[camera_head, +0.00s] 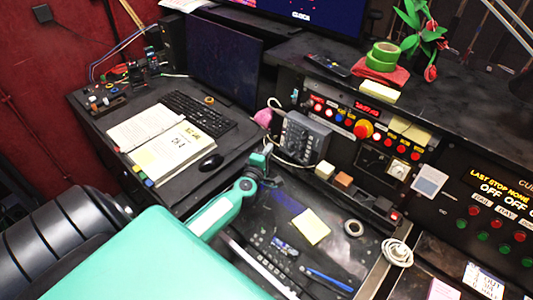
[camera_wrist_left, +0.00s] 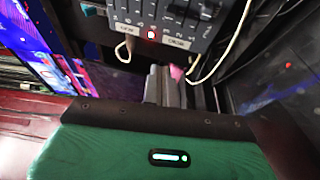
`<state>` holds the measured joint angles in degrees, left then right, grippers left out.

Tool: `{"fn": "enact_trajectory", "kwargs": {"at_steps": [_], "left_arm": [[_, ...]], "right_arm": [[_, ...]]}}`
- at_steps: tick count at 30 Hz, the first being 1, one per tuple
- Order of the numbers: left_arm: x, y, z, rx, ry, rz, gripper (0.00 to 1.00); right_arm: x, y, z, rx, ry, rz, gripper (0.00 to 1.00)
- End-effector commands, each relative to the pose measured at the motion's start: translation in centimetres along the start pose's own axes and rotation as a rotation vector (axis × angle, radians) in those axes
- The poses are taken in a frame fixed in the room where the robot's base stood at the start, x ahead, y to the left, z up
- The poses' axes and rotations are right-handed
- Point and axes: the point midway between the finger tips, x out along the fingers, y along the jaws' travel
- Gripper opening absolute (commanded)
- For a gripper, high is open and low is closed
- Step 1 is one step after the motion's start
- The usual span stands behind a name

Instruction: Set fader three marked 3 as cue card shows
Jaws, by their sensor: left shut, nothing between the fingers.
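The grey fader box (camera_head: 305,137) stands on the console right of the keyboard, with a cable beside it. In the left wrist view its front edge (camera_wrist_left: 160,32) shows at the top, with a row of printed numbers, dark keys or caps, a lit red light and two pale labels. Fader three's setting is too small to tell. My left gripper (camera_head: 262,154) is just left of the box in the head view; its fingers (camera_wrist_left: 165,85) are together and empty, apart from the box. Several cards lie about, including a printed white one (camera_head: 484,282); I cannot tell which is the cue card.
A keyboard (camera_head: 186,114), open book (camera_head: 165,148) and mouse (camera_head: 210,162) lie left. A yellow note (camera_head: 311,227) lies in front.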

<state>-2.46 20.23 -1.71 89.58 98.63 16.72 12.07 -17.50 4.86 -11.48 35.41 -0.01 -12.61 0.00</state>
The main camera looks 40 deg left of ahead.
Motion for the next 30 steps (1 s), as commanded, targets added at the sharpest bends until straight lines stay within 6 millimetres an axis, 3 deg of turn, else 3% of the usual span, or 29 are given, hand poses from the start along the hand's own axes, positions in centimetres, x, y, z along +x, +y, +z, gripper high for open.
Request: {"fn": "enact_trajectory", "kwargs": {"at_steps": [10, 18, 30], "left_arm": [[5.6, 0.1, 0.3, 0.001, -0.002, 0.001, 0.00], [4.1, 0.1, 3.5, 0.000, -0.002, -0.001, 0.00], [4.0, 0.0, 3.9, 0.001, -0.002, 0.000, 0.00]], "right_arm": [[0.3, -0.2, -0.6, 0.002, 0.008, -0.002, 0.36], [-0.8, -0.8, -0.9, 0.005, 0.010, -0.008, 0.36], [-0.8, -0.4, -0.8, 0.003, 0.009, -0.005, 0.36]]}}
